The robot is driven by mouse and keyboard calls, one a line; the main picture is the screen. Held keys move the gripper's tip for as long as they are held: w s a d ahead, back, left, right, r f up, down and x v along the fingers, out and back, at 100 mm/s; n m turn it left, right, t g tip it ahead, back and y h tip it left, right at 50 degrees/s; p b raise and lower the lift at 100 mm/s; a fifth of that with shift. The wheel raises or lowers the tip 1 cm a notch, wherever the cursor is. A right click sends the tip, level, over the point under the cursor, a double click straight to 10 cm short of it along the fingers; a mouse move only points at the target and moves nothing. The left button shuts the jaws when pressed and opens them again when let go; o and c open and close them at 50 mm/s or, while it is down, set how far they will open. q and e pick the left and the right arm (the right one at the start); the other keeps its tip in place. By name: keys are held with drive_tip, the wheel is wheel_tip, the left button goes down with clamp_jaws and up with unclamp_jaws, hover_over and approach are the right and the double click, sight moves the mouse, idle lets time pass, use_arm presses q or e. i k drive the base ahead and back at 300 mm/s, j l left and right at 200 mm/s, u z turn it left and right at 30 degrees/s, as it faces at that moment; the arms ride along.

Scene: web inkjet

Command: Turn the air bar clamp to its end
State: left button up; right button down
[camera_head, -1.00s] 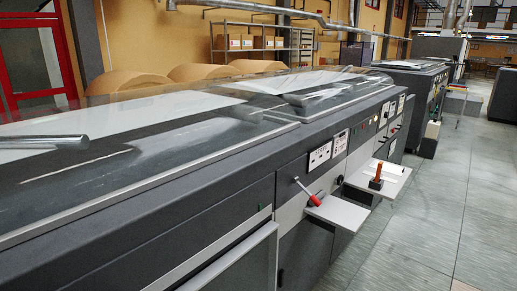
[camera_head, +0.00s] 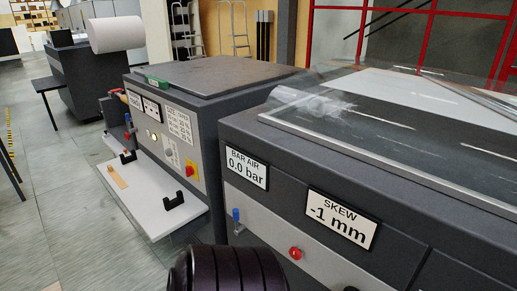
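A grey machine (camera_head: 300,150) fills the right side of the head view. Its BAR AIR display (camera_head: 246,168) reads 0.0 bar, and its SKEW display (camera_head: 342,218) reads -1 mm. A small blue-handled lever (camera_head: 237,216) stands upright on the light panel below the BAR AIR display. A red knob (camera_head: 296,253) sits to its right. I cannot tell which part is the air bar clamp. A black ribbed cylinder at the bottom edge hides part of the lower panel. Neither gripper is in view.
A second machine unit (camera_head: 235,85) stands to the left, with a white shelf (camera_head: 150,195) sticking out over the floor; a black bracket (camera_head: 174,202) is on it. Open tiled floor (camera_head: 50,200) lies at the left. A dark table (camera_head: 55,83) stands farther back.

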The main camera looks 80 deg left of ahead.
sight(295, 253)
drive_tip(key=u, duration=2.05)
drive_tip(key=j, duration=0.15)
